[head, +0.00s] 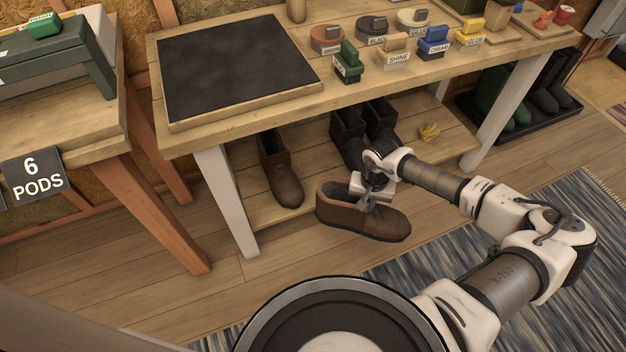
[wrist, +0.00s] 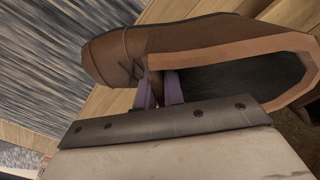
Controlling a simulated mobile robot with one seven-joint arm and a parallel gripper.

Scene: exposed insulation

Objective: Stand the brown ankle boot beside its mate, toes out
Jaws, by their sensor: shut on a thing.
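A brown ankle boot (head: 345,208) hangs in my gripper (head: 370,203), in front of the lower shelf and above the floor, with its toe to the right. The wrist view shows the same boot (wrist: 190,42) close up, with its opening at the right and toe at upper left. My gripper (wrist: 162,90) is shut on the boot's upper near the laces; the fingertips are partly hidden. Its brown mate (head: 283,178) stands upright on the lower shelf at the left, toe toward the front.
Black boots (head: 348,135) stand on the lower shelf (head: 270,212) right of the mate, with bare shelf between. The bench top (head: 330,92) overhangs the shelf, and a white leg (head: 227,200) stands at the left.

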